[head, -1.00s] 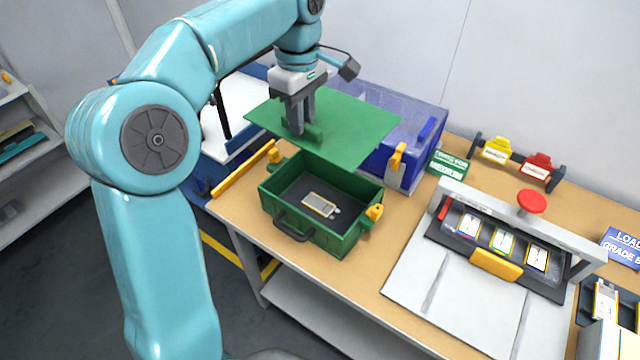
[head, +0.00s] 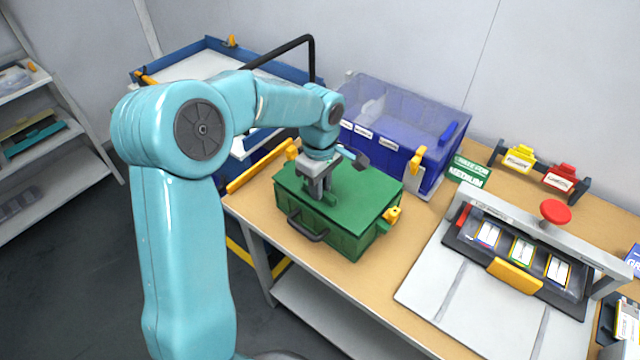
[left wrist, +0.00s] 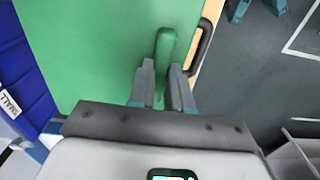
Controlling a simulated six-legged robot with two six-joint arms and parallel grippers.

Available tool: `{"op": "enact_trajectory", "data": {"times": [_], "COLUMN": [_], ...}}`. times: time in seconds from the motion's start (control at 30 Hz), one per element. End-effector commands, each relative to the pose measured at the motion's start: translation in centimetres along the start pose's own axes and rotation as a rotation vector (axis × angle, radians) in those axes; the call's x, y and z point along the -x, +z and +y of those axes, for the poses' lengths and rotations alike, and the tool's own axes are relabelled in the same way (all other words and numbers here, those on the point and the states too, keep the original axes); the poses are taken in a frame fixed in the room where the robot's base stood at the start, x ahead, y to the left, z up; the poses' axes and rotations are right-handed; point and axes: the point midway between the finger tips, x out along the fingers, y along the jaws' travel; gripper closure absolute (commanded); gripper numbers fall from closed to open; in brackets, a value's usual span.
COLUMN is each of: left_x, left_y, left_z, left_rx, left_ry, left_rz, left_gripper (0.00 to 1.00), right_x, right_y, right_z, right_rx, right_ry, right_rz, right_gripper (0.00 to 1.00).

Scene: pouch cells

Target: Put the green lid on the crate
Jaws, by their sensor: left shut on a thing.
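The green lid (head: 358,193) lies over the top of the green crate (head: 345,242) on the table and covers its opening. In the head view its edges look lined up with the crate's rim, and I see no clear gap. My left gripper (head: 322,196) is shut on the lid's upright green handle. The left wrist view shows both fingers around the handle (left wrist: 165,55), with the lid (left wrist: 85,50) flat below. The crate's inside is hidden by the lid. My right gripper is not in view.
A blue bin (head: 400,128) stands close behind the crate. Yellow latches (head: 391,214) stick out at the crate's ends. A press with a red knob (head: 555,211) stands to the right. Yellow and red tags (head: 519,158) stand on a rack at the back. Bare table lies right of the crate.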

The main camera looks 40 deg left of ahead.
Motion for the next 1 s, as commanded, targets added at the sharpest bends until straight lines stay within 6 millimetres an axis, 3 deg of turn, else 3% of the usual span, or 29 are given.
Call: {"op": "enact_trajectory", "data": {"times": [0.7,0.73,0.8,1.0], "left_x": [-1.1,-1.2,-1.1,-1.1], "left_y": [0.0,0.0,0.0,0.0], "left_z": [0.0,0.0,0.0,0.0], "left_rx": [0.000,0.000,0.000,0.000], "left_ry": [0.002,0.001,0.001,0.001], "left_rz": [0.001,0.001,0.001,0.001], "left_gripper": [1.00,0.75,0.56,0.56], "right_x": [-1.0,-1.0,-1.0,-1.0], "right_y": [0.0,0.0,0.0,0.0], "right_z": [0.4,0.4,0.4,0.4], "right_rx": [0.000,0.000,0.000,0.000], "right_ry": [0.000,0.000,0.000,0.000], "right_rz": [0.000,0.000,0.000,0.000], "right_gripper": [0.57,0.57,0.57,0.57]}}
